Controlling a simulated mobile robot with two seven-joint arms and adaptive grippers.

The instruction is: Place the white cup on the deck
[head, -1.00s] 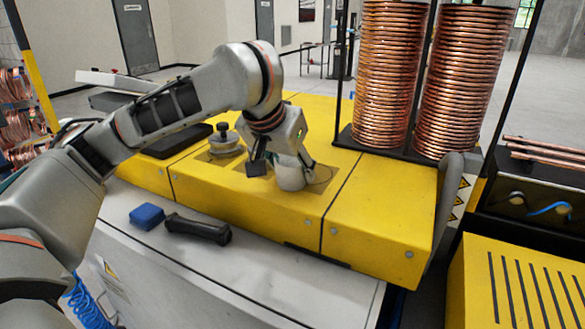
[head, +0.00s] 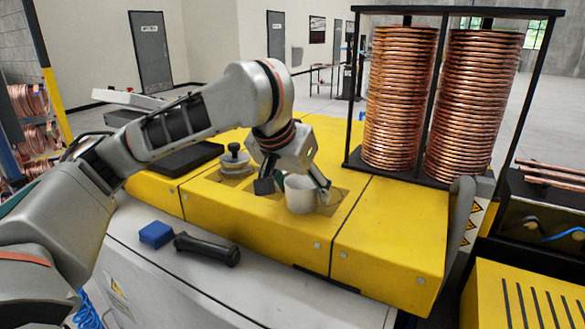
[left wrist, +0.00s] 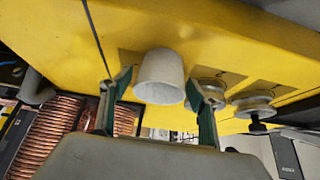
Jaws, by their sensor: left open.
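The white cup (head: 300,195) stands upright on the yellow deck (head: 385,240), on a darker patch of its top. My left gripper (head: 294,188) is open, with one finger on each side of the cup in the head view. The left wrist view shows the cup (left wrist: 160,78) between the two spread fingers of the gripper (left wrist: 160,98), with gaps at both sides. Its base meets the yellow surface. My right gripper is in neither view.
A metal knobbed weight (head: 236,160) sits on the deck left of the cup. Tall copper coils (head: 400,100) stand in a black frame behind right. A blue block (head: 156,234) and black handle (head: 207,249) lie on the lower white ledge (head: 260,285).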

